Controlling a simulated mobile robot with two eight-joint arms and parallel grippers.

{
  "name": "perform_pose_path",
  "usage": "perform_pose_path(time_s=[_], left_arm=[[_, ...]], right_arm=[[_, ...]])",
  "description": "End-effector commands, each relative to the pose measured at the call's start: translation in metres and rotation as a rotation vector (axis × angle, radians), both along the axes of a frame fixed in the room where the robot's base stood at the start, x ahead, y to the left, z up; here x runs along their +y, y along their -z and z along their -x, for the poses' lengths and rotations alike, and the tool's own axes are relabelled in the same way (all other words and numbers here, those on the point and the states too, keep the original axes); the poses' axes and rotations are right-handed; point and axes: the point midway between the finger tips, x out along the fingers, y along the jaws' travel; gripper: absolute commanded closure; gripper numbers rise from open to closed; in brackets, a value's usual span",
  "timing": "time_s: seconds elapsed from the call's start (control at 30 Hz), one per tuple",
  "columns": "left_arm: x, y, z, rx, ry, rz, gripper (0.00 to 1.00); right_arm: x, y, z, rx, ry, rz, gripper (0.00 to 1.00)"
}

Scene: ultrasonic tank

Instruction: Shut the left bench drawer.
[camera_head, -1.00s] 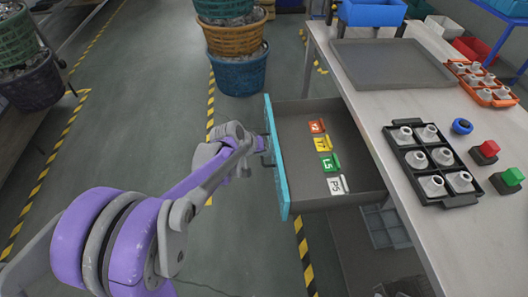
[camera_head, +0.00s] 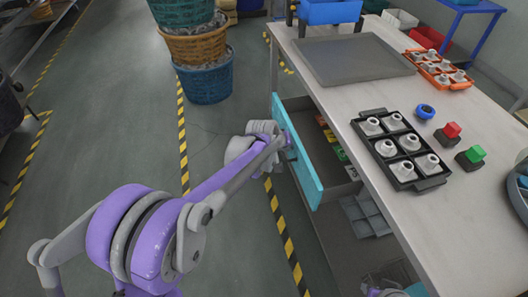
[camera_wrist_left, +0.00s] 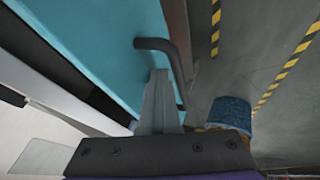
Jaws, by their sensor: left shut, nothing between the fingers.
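The left bench drawer is partly open, its turquoise front (camera_head: 309,177) standing out from the bench's left side. Coloured tags (camera_head: 338,150) lie inside it, partly hidden by the front. My left gripper (camera_head: 284,141) is shut and empty at the outer face of the drawer front. In the left wrist view, the closed fingers (camera_wrist_left: 160,85) are close beside the dark bent handle (camera_wrist_left: 158,44) on the turquoise face; whether they touch it I cannot tell.
The bench top (camera_head: 330,97) holds a grey tray (camera_head: 352,60), a black rack (camera_head: 402,150) of fittings, an orange rack (camera_head: 440,68) and push buttons. Stacked baskets (camera_head: 207,75) stand on the floor behind. Floor left of the drawer is clear.

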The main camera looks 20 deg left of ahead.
Motion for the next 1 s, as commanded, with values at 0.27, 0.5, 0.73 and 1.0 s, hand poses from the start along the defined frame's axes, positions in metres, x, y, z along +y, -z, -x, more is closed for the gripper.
perform_pose_path(time_s=[0.27, 0.5, 0.73, 1.0], left_arm=[[-0.064, -0.001, -0.042, -0.001, 0.004, 0.001, 1.00], [-0.101, 0.000, -0.068, 0.000, 0.002, 0.001, 1.00], [-0.119, 0.000, -0.080, -0.001, 0.001, 0.000, 1.00], [-0.124, -0.001, -0.084, -0.003, 0.000, 0.002, 1.00]], right_arm=[[0.000, -0.003, 0.000, -0.001, 0.000, 0.000, 0.73], [0.000, -0.007, -0.001, -0.002, 0.000, 0.000, 0.73], [0.000, -0.009, -0.001, -0.003, 0.000, 0.000, 0.73], [0.000, -0.009, -0.001, -0.003, 0.000, 0.000, 0.73]])
